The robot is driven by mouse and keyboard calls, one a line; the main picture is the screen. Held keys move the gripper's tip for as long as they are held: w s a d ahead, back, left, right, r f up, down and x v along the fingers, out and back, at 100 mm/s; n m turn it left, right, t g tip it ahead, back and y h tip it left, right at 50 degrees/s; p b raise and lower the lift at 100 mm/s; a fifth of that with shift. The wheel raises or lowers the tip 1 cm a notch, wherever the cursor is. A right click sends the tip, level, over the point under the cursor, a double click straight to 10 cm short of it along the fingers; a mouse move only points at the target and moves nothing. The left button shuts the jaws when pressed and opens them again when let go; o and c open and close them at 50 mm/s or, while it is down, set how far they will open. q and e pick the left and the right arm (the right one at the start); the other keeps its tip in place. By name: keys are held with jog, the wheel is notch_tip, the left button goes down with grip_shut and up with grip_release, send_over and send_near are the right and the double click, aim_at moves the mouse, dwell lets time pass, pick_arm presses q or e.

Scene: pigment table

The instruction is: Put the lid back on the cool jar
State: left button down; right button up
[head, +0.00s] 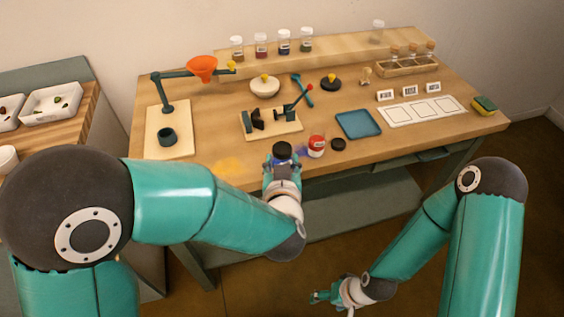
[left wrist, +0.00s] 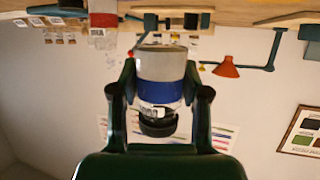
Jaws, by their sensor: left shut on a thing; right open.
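My left gripper (head: 282,163) is shut around a jar with a blue band (left wrist: 160,92) at the table's front edge. The left wrist picture is upside down, with the table along its top. A dark lid (left wrist: 158,124) shows at the jar's upper end, and in the head view it is a dark disc (head: 282,149). I cannot tell whether it is fully seated or whether the jar touches the table. My right gripper (head: 325,297) is open and empty, low in front of the table.
A board with a clamp-like device (head: 271,123) is behind my left gripper. A stand with an orange funnel (head: 202,67) is at the left.

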pick_arm(q)
jog(key=w+a, duration=0.1)
jog(key=a, duration=0.2)
jog(key=w+a, duration=0.1)
jog(key=a, duration=0.2)
jog(key=w+a, duration=0.1)
jog(key=a, duration=0.2)
jog(key=shift+w+a+r, duration=0.15)
jog(key=shift+w+a, duration=0.2)
jog(key=shift+a, duration=0.05)
jog(key=a, duration=1)
